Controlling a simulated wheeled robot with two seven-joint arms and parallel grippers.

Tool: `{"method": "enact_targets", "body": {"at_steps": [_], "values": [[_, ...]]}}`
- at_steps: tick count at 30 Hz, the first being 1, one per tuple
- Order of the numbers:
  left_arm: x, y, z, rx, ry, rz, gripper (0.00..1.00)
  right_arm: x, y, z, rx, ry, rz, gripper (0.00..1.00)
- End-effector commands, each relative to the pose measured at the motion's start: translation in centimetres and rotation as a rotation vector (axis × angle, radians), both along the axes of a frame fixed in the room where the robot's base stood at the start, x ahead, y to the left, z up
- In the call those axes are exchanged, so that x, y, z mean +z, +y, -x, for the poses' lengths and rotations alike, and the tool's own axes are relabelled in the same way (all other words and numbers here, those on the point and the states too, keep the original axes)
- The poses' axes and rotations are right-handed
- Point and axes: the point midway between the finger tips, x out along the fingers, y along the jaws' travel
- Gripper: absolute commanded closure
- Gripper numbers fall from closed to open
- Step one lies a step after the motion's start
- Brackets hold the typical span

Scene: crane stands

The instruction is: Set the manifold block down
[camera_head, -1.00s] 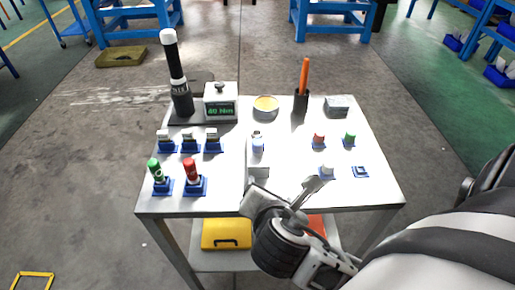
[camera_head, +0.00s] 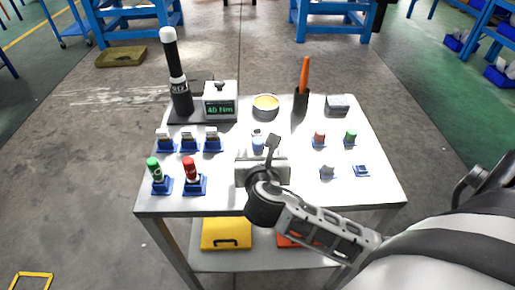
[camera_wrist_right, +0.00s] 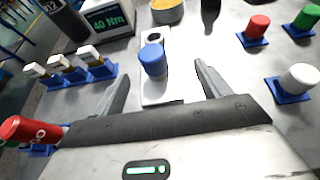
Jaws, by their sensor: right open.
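The pale manifold block (camera_wrist_right: 156,90) stands on the white table, with a blue-capped cylinder (camera_wrist_right: 153,61) on it. In the head view the blue cap (camera_head: 257,145) shows just beyond my right gripper (camera_head: 258,150), which hides most of the block. In the right wrist view my right gripper (camera_wrist_right: 160,85) is open. Its two fingers stand apart on either side of the block, and no contact shows. My left gripper is not in view.
Several white-topped parts (camera_head: 190,140) in blue holders stand to the left, with green (camera_head: 154,170) and red (camera_head: 190,172) ones in front. More capped parts (camera_head: 319,138) stand right. A torque display (camera_head: 220,104), bowl (camera_head: 266,105) and orange-handled tool (camera_head: 304,85) are behind.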

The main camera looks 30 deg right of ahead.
Motion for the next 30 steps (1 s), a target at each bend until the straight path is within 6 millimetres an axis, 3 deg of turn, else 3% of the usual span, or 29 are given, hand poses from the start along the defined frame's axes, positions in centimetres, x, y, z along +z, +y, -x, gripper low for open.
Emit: {"method": "enact_targets", "body": {"at_steps": [9,19,20,27,30], "values": [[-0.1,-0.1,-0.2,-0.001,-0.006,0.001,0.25,-1.4,-1.8,-3.6,-0.002,0.001,-0.001,0.25],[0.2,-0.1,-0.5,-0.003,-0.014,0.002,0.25,-1.7,-2.2,-4.3,0.0,0.001,-0.002,0.25],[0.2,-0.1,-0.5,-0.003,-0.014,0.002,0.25,-1.7,-2.2,-4.3,0.0,0.001,-0.002,0.3],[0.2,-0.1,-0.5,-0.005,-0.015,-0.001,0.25,-1.7,-2.2,-4.2,0.0,0.001,-0.002,0.97],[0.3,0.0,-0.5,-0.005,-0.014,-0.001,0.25,-1.3,-2.2,-4.4,0.001,-0.009,0.001,1.0]]}}
